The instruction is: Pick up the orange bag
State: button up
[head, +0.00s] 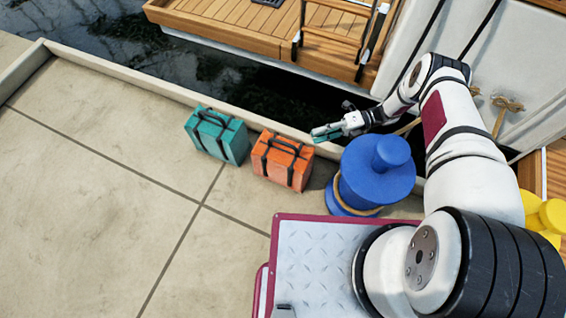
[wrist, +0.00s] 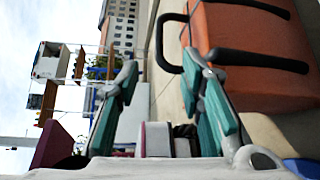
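The orange bag (head: 283,164) stands upright on the pale concrete dock, with black straps and a black top handle. My gripper (head: 318,133) is just right of the bag's upper right corner in the head view, apart from it in the picture. In the wrist view the orange bag (wrist: 255,35) fills the upper right, and its black handle (wrist: 160,45) lies beyond the fingertips. My gripper (wrist: 160,68) has its two teal fingers spread with nothing held between them. The bag's lower part is out of the wrist view.
A teal bag (head: 217,136) stands close to the left of the orange one. A blue bollard (head: 378,170) with rope stands to the right, near my arm. A low dock curb (head: 150,82) runs behind the bags, with water and a wooden-decked boat (head: 235,22) beyond. The dock at left is clear.

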aim_at(284, 143)
jog(key=b+x, duration=0.1)
jog(key=x, duration=1.1)
jog(key=shift+a+b, duration=0.2)
jog(key=shift+b, duration=0.2)
jog(key=shift+r, duration=0.1)
grip_shut()
